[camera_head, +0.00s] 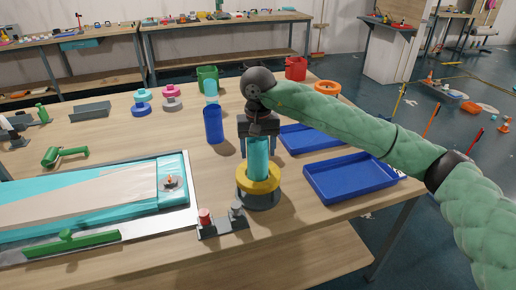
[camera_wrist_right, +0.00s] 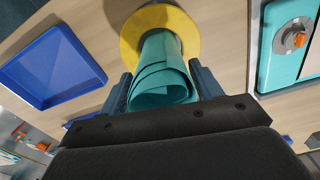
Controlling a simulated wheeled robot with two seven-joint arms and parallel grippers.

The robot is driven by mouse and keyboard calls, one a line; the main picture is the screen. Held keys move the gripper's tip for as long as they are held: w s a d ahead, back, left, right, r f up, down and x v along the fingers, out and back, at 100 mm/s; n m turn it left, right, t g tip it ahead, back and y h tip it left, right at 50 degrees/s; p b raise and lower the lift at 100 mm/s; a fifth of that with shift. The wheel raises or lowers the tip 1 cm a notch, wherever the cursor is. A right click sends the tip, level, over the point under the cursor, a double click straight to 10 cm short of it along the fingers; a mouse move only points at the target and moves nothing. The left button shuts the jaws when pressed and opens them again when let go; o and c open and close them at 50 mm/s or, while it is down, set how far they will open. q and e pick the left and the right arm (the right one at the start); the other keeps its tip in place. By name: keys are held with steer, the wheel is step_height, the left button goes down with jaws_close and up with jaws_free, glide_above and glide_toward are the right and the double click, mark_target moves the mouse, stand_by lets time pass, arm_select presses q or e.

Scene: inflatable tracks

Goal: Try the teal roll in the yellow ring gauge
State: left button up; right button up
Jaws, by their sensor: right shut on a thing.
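The teal roll (camera_head: 258,160) stands nearly upright with its lower end at the opening of the yellow ring gauge (camera_head: 258,188), which sits on a grey base on the table. How deep it reaches into the ring is hidden. My right gripper (camera_head: 258,142) is above the ring, shut on the roll's upper part. In the right wrist view the coiled end of the roll (camera_wrist_right: 165,82) shows between the fingers, with the yellow ring gauge (camera_wrist_right: 135,30) around its far end. My left gripper is not in view.
Two blue trays (camera_head: 350,178) lie right of the gauge. A blue cup (camera_head: 213,124) stands behind it. A small grey block with red and grey knobs (camera_head: 222,222) is close at front left. A teal sheet in a metal-edged tray (camera_head: 140,205) fills the left.

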mark_target(258, 160)
steer(key=shift+f+b, duration=2.25)
steer(key=shift+f, duration=0.1)
stand_by(0.6)
steer(key=shift+r, duration=0.15)
stand_by(1.1)
steer(key=shift+r, duration=5.95)
